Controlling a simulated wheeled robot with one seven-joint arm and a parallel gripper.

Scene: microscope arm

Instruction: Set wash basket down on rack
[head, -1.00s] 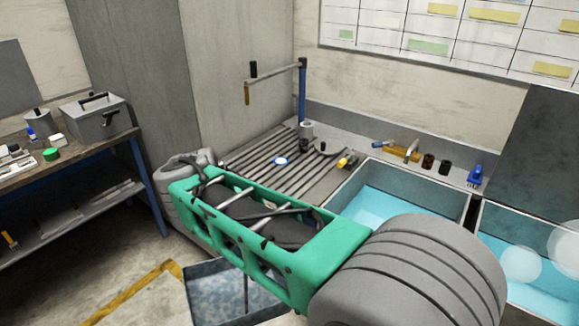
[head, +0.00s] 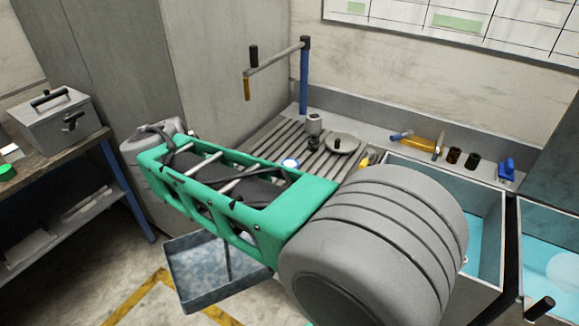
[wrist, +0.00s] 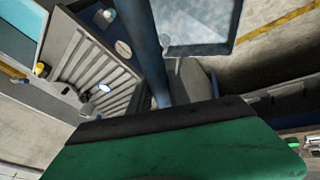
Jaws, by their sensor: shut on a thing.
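The wash basket (head: 205,280) is a shallow blue-grey tray with mottled inside and a thin upright handle. In the head view it hangs under my arm, over the floor, left of and below the slatted rack. The grey slatted rack (head: 268,142) is on the counter behind my arm.
A white-blue disc (head: 291,163), a grey cup (head: 314,124) and a round dish (head: 343,144) stand on or by the rack. A blue post (head: 304,80) with a side arm rises behind. Water-filled sinks (head: 480,210) are right; a bench with a grey box (head: 55,118) is left.

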